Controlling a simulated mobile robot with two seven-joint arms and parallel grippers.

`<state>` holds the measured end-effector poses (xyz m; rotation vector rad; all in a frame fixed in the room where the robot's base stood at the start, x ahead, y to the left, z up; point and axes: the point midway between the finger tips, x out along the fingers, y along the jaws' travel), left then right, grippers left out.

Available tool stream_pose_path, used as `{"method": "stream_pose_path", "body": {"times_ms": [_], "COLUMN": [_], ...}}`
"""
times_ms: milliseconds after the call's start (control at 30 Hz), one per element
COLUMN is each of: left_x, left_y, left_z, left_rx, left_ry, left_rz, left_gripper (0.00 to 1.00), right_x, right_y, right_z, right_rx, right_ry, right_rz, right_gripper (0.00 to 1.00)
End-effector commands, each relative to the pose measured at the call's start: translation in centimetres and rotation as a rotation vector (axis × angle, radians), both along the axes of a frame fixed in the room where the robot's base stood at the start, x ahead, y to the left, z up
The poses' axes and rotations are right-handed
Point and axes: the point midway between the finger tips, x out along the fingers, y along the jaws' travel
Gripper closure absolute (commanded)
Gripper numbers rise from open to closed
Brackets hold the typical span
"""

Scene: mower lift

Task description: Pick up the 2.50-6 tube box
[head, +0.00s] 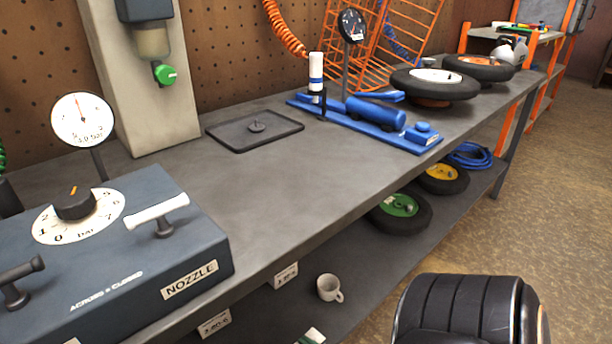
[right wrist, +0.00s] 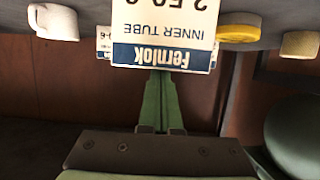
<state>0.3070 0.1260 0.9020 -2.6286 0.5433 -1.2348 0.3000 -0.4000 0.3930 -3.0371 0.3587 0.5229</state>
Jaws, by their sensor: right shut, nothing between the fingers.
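In the right wrist view, which is upside down, the tube box (right wrist: 165,30) is a white box with a blue "Fernlok" band, "INNER TUBE" and a large "2.50"; the picture edge cuts off the rest. My right gripper (right wrist: 161,76) has green fingers, shut and empty. Their tips meet the box's "Fernlok" edge in the picture; I cannot tell whether they touch it. In the head view, a small white-and-green piece (head: 311,337) shows at the bottom edge; I cannot tell what it is. My left gripper is not in view.
Near the box are a yellow round thing (right wrist: 240,28) and a white one (right wrist: 54,22). A black ribbed thing (head: 465,312) stands at the bottom right.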

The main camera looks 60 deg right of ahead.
Motion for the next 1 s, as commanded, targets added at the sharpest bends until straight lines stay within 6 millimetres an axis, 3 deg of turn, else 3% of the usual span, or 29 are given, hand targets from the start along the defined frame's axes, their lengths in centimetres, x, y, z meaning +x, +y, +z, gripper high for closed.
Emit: {"method": "stream_pose_path", "body": {"times_ms": [33, 267, 567, 1000], "left_x": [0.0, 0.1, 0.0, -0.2], "left_y": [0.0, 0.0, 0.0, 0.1], "left_z": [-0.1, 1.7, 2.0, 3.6], "left_rx": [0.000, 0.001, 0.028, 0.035], "left_ry": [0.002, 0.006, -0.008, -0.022], "left_rz": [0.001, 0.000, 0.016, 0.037], "left_gripper": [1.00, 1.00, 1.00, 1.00], "right_x": [-0.7, -0.6, 0.1, -8.9], "right_y": [0.1, 0.1, 0.2, 2.3], "right_z": [-0.8, 0.9, 1.2, 1.1], "right_rx": [0.004, 0.005, 0.004, 0.004], "right_ry": [0.026, 0.022, 0.022, 0.023], "right_rz": [-0.005, -0.004, -0.002, -0.003], "right_gripper": [1.00, 1.00, 1.00, 1.00]}}
